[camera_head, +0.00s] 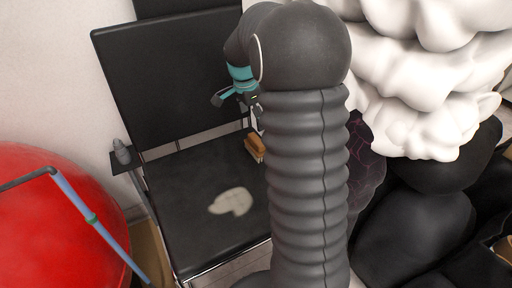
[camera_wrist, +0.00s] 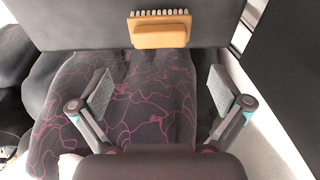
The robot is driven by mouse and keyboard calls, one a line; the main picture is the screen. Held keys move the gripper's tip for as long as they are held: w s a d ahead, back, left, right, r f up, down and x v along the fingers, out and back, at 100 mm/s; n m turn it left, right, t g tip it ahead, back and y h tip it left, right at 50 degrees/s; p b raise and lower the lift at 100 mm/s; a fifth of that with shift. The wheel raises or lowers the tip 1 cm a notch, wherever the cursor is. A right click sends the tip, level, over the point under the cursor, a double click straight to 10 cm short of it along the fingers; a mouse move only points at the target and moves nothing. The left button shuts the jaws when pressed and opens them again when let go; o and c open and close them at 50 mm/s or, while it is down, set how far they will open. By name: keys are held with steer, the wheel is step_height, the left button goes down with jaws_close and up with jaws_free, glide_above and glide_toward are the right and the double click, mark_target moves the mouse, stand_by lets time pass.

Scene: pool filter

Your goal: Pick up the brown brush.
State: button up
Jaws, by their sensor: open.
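The brown brush (camera_head: 255,147) lies on the right part of the black chair seat (camera_head: 180,190), partly behind my arm in the head view. In the wrist view the brush (camera_wrist: 160,30) is at the top middle, with a row of pale bristles along its upper edge. My gripper (camera_wrist: 160,92) is open and empty, its two pads wide apart. The brush lies beyond the fingertips in that view, apart from them, between the lines of the two fingers. In the head view my gripper (camera_head: 248,108) is above the brush, partly hidden by my arm.
A grey bottle (camera_head: 122,151) stands on the chair's left armrest. A pale patch (camera_head: 232,202) is on the seat. A red ball-like object (camera_head: 60,225) is at left.

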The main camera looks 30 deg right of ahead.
mark_target(256, 139)
steer(key=shift+d+f, duration=0.25)
steer(key=shift+f, duration=1.35)
steer(key=shift+d+f, duration=0.2)
steer(key=shift+f, duration=1.35)
steer(key=shift+d+f, duration=0.25)
steer(key=shift+f, duration=1.35)
steer(key=c, duration=1)
